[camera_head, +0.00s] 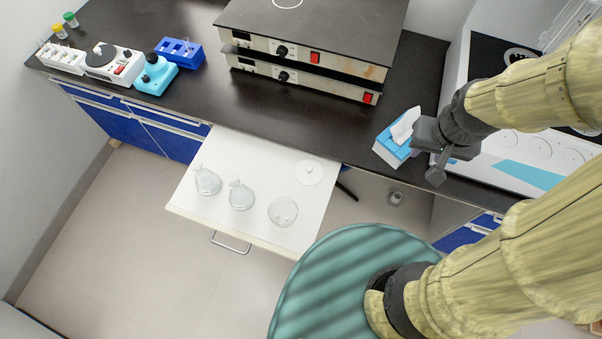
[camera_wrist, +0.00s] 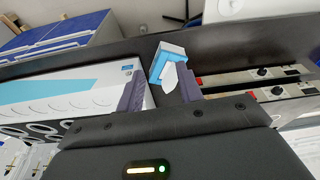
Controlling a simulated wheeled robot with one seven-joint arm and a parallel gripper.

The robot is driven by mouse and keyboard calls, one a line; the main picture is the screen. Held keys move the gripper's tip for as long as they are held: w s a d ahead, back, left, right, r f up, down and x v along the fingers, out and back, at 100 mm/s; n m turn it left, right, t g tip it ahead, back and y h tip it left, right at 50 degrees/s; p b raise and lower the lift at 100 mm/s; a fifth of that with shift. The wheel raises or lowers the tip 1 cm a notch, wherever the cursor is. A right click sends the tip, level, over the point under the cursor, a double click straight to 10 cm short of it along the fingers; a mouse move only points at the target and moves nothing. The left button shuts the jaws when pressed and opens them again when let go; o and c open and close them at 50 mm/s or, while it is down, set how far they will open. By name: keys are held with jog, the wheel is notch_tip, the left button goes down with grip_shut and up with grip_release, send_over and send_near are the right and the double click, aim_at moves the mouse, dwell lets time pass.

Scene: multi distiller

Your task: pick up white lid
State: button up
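The white lid (camera_head: 309,172) is a flat round disc with a small knob. It lies on the white pull-out board (camera_head: 225,150), near the board's right back corner in the head view. My gripper (camera_head: 437,165) is over the right part of the dark bench, beside the tissue box and well to the right of the lid. In the wrist view my gripper (camera_wrist: 160,90) has its two fingers apart with nothing held between them. A white surface (camera_wrist: 222,10) at the top of the wrist view may be the board; I cannot clearly make out the lid there.
Two glass flasks (camera_head: 207,181) (camera_head: 241,195) and a clear glass dish (camera_head: 283,211) stand on the board. A blue tissue box (camera_head: 391,150) is at the bench edge. Stacked hotplates (camera_head: 310,50) stand behind. A round teal surface (camera_head: 340,290) is in front.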

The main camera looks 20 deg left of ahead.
jog(key=o, duration=0.7)
jog(key=shift+w+a+f, duration=0.15)
jog(key=shift+a+f, duration=0.05)
jog(key=o, duration=0.7)
jog(key=shift+w+a+f+b, duration=0.9)
jog(key=shift+a+f+b, duration=0.2)
jog(key=shift+a+f, duration=0.1)
jog(key=w+a+f+g+b, duration=0.1)
jog(key=w+a+f+b, duration=0.1)
jog(key=a+f+b, duration=0.2)
jog(key=w+a+f+n+g+b, duration=0.1)
jog(key=w+a+f+b, duration=0.2)
jog(key=a+f, duration=0.7)
jog(key=a+b, duration=0.2)
jog(key=a, duration=0.6)
jog(key=shift+w+a+f+n+g, duration=0.25)
jog(key=shift+a+f+n+g, duration=0.05)
jog(key=shift+f, duration=0.05)
jog(key=shift+f, duration=0.15)
